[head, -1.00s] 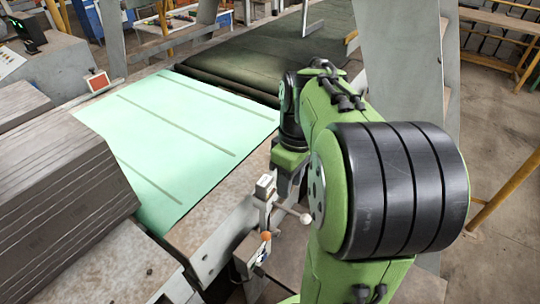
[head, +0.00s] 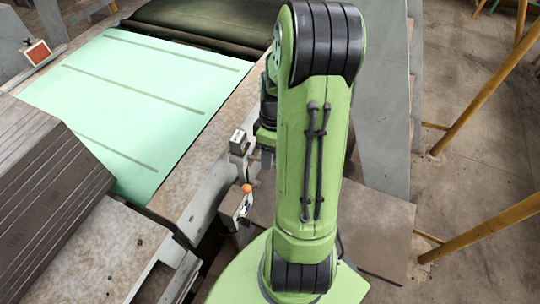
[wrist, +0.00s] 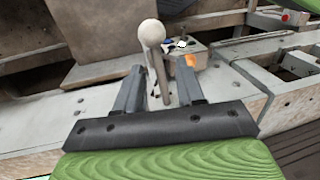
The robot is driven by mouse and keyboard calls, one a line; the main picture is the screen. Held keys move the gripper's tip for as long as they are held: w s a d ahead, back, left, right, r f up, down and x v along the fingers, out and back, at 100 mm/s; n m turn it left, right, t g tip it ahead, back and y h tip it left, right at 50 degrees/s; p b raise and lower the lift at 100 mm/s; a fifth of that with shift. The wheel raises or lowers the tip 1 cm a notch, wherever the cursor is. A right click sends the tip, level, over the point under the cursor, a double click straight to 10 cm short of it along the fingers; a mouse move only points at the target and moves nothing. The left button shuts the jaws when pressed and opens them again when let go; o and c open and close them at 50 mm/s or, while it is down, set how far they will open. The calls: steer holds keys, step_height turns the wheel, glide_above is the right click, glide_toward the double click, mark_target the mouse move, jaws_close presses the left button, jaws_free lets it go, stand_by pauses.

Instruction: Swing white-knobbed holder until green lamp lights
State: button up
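The white-knobbed holder shows in the wrist view as a pale round knob (wrist: 152,32) on a thin grey-brown stem (wrist: 158,75). In the head view it is hidden behind my arm. My gripper (wrist: 160,78) is open, with one finger on each side of the stem and the knob beyond the fingertips. Gaps show beside the stem; I cannot tell whether either finger touches it. No lit green lamp is visible.
A small box with an orange knob (head: 247,188) is beside the conveyor frame; its orange part (wrist: 190,60) also shows in the wrist view. A pale green sheet (head: 130,95) lies left, beside stacked dark slabs (head: 45,165). Yellow rails (head: 490,75) stand right, over open floor.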

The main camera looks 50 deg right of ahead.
steer(key=shift+w+f, duration=0.1)
steer(key=shift+f, duration=0.25)
jaws_close()
steer(key=shift+a, duration=0.1)
steer(key=shift+s+a+m, duration=0.25)
steer(key=shift+a+m, duration=0.2)
steer(key=shift+m, duration=0.25)
jaws_free()
